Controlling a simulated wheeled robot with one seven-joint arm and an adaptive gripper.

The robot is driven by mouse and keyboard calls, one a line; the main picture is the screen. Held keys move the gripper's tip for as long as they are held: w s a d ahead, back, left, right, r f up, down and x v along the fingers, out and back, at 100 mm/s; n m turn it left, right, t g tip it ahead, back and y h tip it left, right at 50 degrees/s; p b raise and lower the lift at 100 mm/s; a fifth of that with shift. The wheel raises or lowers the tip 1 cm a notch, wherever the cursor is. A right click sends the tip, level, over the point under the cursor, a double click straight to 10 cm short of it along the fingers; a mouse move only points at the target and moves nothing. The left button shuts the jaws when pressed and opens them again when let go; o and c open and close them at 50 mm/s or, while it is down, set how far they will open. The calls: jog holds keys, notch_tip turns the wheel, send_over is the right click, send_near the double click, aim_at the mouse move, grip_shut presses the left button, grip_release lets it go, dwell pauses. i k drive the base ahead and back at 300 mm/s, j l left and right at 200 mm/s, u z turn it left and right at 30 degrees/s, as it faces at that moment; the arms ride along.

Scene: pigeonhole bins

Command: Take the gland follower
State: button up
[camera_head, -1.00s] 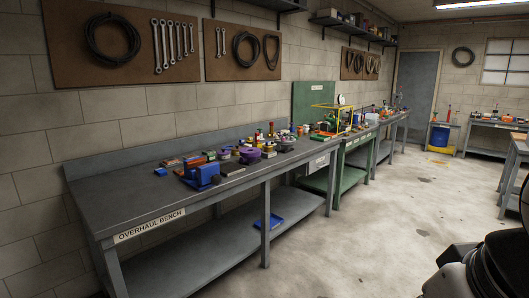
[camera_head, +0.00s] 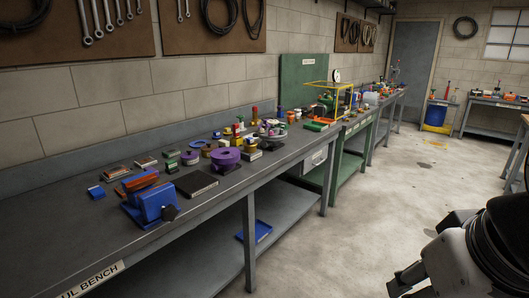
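I cannot tell which of the small parts on the overhaul bench (camera_head: 110,235) is the gland follower; they are too small to make out surely. A purple round part with a bore (camera_head: 225,158) stands mid-bench, with a purple disc (camera_head: 190,158) left of it. Yellow and brass-coloured parts (camera_head: 247,143) stand just behind and to the right. My gripper (camera_head: 425,255) seems to show as dark parts at the lower right, over the floor and well apart from the bench. Its fingers are not clear, and I see nothing held.
A blue vise (camera_head: 150,202) and a dark flat plate (camera_head: 196,184) are near the front edge. A blue tray (camera_head: 262,230) lies on the lower shelf. A green bench (camera_head: 344,165) with a yellow-framed fixture (camera_head: 330,96) adjoins beyond. The floor (camera_head: 340,240) to the right is clear.

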aim_at(250, 143)
jog(key=i+z, duration=0.3)
jog(key=i, duration=0.6)
jog(key=i+j+z, duration=0.15)
jog(key=i+z, duration=0.15)
jog(key=i, duration=0.65)
jog(key=i+l+u, duration=0.15)
jog(key=i+u, duration=0.25)
jog(key=i+l+u, duration=0.55)
jog(key=i+u, duration=0.2)
jog(key=u, duration=0.15)
jog(key=i+l+u, duration=0.25)
jog(key=u, duration=0.25)
jog(key=i+l+u, duration=0.45)
jog(key=k+j, duration=0.1)
